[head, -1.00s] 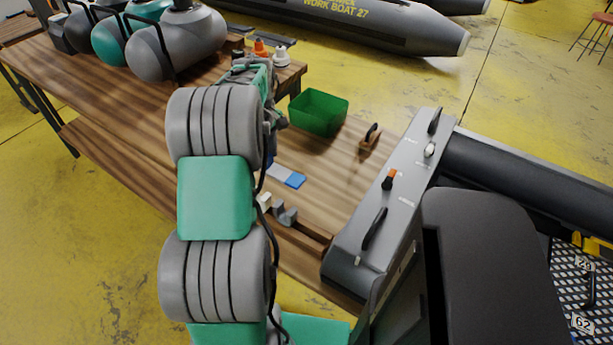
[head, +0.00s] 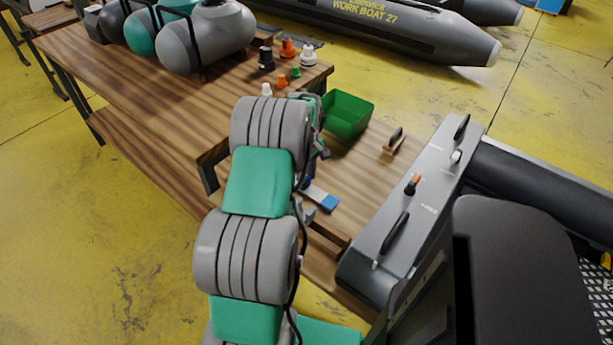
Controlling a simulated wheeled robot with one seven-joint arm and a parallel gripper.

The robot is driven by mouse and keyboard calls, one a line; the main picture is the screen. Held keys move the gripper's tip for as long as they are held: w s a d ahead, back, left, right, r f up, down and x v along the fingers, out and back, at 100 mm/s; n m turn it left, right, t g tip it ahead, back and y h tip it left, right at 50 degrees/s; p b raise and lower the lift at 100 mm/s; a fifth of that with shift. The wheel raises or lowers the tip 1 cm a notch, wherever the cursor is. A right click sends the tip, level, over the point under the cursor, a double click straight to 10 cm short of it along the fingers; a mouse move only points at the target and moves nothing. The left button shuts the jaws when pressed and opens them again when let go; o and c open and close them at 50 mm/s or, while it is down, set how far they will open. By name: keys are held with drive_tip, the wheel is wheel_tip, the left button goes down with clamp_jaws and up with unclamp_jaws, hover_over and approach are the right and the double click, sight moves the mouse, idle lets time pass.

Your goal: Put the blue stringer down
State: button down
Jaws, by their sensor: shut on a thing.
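My arm reaches up the middle of the head view, and its wrist end with my gripper (head: 319,153) is over the lower part of the wooden bench. The fingers are mostly hidden behind the arm.
A green open bin (head: 348,115) and a wooden-based handle tool (head: 394,141) stand beyond the wrist. A grey console with levers (head: 405,215) borders the bench on the right. Grey and teal cylinders (head: 205,38) and several small caps (head: 287,48) occupy the far bench. Bare wood lies between.

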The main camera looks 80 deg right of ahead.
drive_tip(key=shift+f, duration=0.2)
drive_tip(key=c, duration=0.9)
unclamp_jaws()
drive_tip(key=shift+r, duration=0.1)
wheel_tip(320, 180, up, 12)
drive_tip(key=w+a+r+n, duration=0.1)
drive_tip(key=w+a+r, duration=0.2)
drive_tip(key=w+a, duration=0.9)
drive_tip(key=w+a+r+n, duration=0.1)
drive_tip(key=w+a+r, duration=0.2)
drive_tip(key=w+a, duration=0.85)
drive_tip(key=w+a+n+t, duration=0.1)
drive_tip(key=w+a+n, duration=0.15)
drive_tip(key=a, duration=1.45)
drive_tip(key=s+a+f, duration=0.1)
drive_tip(key=s+a, duration=0.1)
drive_tip(key=a, duration=0.4)
drive_tip(key=s+a+f+t, duration=0.1)
drive_tip(key=s+a, duration=0.2)
drive_tip(key=a, duration=0.4)
drive_tip(key=shift+s+a+f, duration=0.15)
drive_tip(key=shift+s+f, duration=0.1)
drive_tip(key=shift+f, duration=0.05)
